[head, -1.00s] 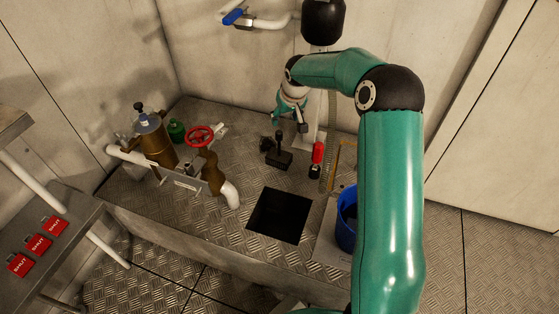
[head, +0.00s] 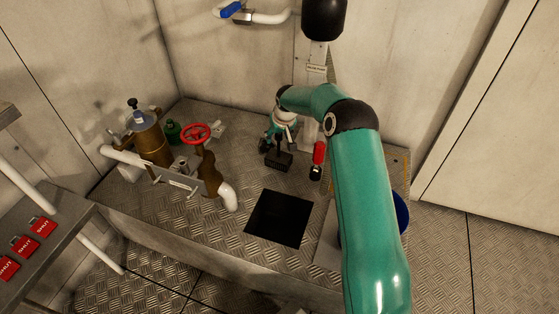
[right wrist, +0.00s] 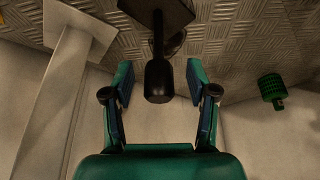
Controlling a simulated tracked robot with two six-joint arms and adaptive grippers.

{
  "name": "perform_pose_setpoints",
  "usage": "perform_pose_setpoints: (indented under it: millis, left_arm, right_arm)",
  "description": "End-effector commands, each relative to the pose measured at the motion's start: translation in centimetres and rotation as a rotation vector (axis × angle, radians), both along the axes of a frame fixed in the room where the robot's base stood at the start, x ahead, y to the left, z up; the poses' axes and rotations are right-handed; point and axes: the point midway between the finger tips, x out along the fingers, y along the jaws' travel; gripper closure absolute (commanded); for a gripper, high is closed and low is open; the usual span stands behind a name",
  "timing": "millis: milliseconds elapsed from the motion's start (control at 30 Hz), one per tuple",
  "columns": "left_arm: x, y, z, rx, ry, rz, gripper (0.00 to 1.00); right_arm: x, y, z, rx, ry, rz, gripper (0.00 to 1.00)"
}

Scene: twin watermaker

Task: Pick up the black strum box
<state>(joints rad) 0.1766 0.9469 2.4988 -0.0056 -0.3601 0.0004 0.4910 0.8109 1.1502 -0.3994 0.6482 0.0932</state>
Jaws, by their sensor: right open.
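The black strum box (head: 278,161) stands on the chequered metal deck near the back wall, with a neck rising from its top. My right gripper (head: 279,143) is open, right above and around the upper part of the box. In the right wrist view the box's dark neck (right wrist: 157,78) with its rounded end lies between the two open fingers (right wrist: 159,90), with a gap showing on each side. The box body (right wrist: 160,12) is beyond it, partly cut off by the frame edge. My left gripper is not in view.
A red and black cylinder (head: 318,160) stands close right of the box. A square black opening (head: 279,218) is in front. A brown valve assembly with a red handwheel (head: 196,133) stands left. A blue bucket (head: 402,212) is partly hidden behind my right arm.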

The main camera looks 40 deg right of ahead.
Motion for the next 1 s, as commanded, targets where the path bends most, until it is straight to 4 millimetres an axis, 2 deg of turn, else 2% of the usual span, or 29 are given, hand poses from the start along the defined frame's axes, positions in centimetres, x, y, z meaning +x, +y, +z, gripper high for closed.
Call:
perform_pose_setpoints:
  millis: [300,633,1000]
  left_arm:
    - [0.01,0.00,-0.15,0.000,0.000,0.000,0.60]
    - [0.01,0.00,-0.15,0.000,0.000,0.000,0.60]
    - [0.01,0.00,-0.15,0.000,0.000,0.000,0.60]
  right_arm:
    - [0.21,-0.12,-0.44,0.000,-0.001,0.000,0.44]
    - [0.18,-0.13,-0.44,0.000,-0.001,0.000,0.99]
    - [0.17,-0.17,-0.38,-0.001,-0.002,-0.001,1.00]
